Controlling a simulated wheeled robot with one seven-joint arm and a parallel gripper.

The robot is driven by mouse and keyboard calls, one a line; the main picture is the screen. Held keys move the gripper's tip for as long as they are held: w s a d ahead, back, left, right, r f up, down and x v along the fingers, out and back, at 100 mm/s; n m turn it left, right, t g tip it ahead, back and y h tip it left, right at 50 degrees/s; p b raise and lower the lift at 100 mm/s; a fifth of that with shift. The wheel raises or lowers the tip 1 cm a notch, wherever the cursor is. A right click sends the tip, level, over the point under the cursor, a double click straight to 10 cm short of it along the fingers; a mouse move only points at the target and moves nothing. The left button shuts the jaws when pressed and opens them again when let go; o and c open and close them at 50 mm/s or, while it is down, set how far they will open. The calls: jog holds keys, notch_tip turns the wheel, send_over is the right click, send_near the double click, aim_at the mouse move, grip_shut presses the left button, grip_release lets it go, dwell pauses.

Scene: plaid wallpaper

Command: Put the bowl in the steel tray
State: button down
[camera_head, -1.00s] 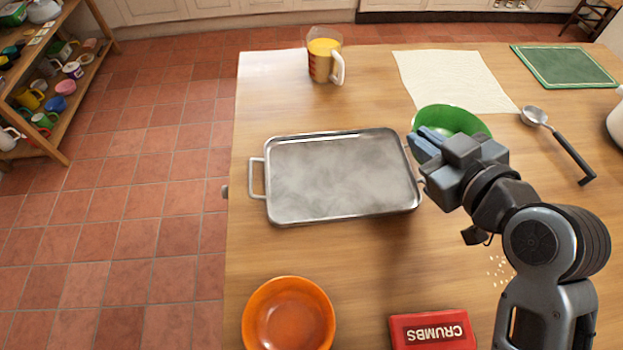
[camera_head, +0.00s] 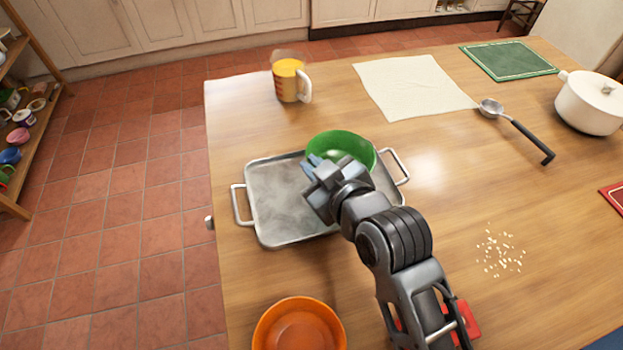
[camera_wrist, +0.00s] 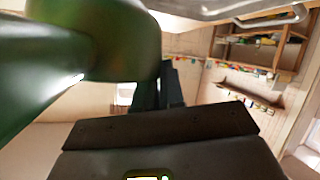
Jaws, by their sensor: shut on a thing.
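The green bowl (camera_head: 352,142) is held by my gripper (camera_head: 318,165) over the back right part of the steel tray (camera_head: 270,205). My gripper is shut on the bowl's near left rim. The bowl looks roughly upright; I cannot tell whether it touches the tray. In the wrist view the bowl (camera_wrist: 110,35) fills the upper left, beside the fingers (camera_wrist: 158,88). The tray's handle (camera_wrist: 265,15) shows at the top of that view. My arm hides the tray's front right part.
An orange bowl (camera_head: 299,328) stands in front of the tray. A measuring jug (camera_head: 289,80) stands behind it. A cloth (camera_head: 412,86), a ladle (camera_head: 515,128), a white pot (camera_head: 590,102) and scattered crumbs (camera_head: 499,253) lie to the right. My arm partly covers a red box (camera_head: 465,318).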

jog(key=f, duration=0.4)
jog(key=shift+a+f, duration=0.15)
jog(key=shift+a, duration=0.1)
jog(key=c, duration=1.2)
grip_release()
jog(key=shift+c, duration=0.2)
jog(key=v, duration=1.2)
jog(key=shift+f, duration=0.1)
